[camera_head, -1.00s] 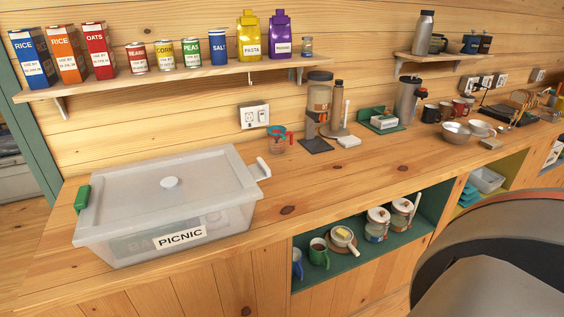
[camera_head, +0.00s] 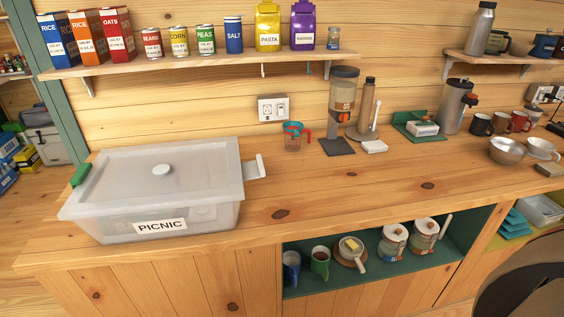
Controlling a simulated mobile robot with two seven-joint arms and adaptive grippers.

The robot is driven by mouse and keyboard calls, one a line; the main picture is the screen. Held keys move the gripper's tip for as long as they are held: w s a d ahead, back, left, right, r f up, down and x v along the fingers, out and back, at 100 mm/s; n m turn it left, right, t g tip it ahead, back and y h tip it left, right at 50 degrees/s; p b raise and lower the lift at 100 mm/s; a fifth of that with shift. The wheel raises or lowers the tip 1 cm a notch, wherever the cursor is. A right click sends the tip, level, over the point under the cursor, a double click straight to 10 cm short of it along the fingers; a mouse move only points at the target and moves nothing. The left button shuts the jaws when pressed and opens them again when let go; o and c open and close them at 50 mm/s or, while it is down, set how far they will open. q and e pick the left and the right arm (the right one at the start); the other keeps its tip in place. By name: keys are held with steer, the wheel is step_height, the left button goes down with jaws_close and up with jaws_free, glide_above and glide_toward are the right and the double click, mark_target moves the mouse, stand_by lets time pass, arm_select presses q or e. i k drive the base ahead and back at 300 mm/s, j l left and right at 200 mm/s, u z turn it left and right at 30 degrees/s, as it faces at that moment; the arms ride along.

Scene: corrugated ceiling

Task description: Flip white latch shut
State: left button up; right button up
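A clear plastic box with a lid (camera_head: 160,170) and a "PICNIC" label (camera_head: 160,226) stands at the left end of the wooden counter. The white latch (camera_head: 254,168) is on the box's right side. It sticks out to the right, away from the lid edge, and stands open. A green latch (camera_head: 80,175) is at the box's left side, close against the lid edge. The lid is on and has a round white knob (camera_head: 162,170). Neither of my grippers is in view.
The counter right of the white latch is bare up to a measuring cup (camera_head: 293,137) and a coffee grinder (camera_head: 342,105). A shelf (camera_head: 200,63) of boxes, cans and bags hangs above. Mugs and jars sit in a green cubby (camera_head: 340,277) below.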

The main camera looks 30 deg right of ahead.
mark_target(261, 165)
steer(key=k+l, duration=0.1)
steer(key=l, duration=0.6)
steer(key=k+l, duration=0.1)
steer(key=l, duration=0.6)
